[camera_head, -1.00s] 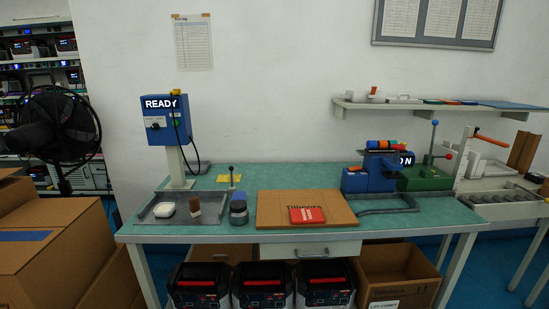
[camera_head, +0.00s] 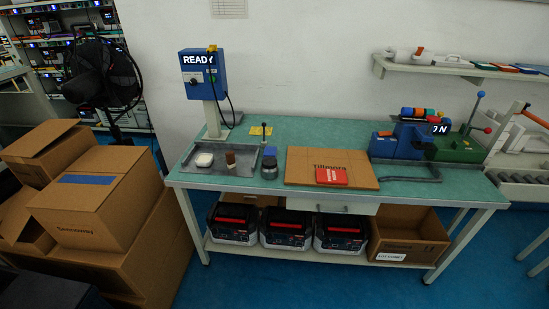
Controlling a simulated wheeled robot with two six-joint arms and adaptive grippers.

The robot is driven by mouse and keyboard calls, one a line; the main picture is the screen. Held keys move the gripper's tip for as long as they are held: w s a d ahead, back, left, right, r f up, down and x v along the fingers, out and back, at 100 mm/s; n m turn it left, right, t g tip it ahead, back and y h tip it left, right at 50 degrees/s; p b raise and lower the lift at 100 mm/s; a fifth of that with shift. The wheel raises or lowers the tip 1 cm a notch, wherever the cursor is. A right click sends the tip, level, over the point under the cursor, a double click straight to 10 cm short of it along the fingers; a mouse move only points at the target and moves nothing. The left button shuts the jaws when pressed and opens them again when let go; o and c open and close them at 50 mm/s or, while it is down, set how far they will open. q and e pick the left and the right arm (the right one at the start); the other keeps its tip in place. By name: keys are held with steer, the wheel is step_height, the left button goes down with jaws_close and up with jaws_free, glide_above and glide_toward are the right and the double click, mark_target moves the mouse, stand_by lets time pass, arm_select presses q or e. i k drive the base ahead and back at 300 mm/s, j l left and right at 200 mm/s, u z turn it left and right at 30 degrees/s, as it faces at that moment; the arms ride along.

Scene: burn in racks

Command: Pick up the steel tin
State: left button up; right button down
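A small round dark grey tin-like container (camera_head: 270,172) stands on the green workbench (camera_head: 240,195), just right of the grey tray. Its top looks bluish. It is the likeliest steel tin, but it is too small to be sure of its material. Neither of my grippers is in the head view.
The grey tray (camera_head: 192,172) holds a white piece (camera_head: 204,159) and a brown block (camera_head: 231,161). A brown board (camera_head: 302,172) bears a red packet (camera_head: 331,176). A blue READY box (camera_head: 198,78) stands behind. Cardboard boxes (camera_head: 85,215) crowd the left. Blue floor in front is clear.

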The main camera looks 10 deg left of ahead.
mark_target(268, 174)
steer(key=i+l, duration=0.3)
steer(key=i, duration=0.15)
steer(key=i+l, duration=0.35)
steer(key=i+u, duration=0.15)
steer(key=u, duration=1.05)
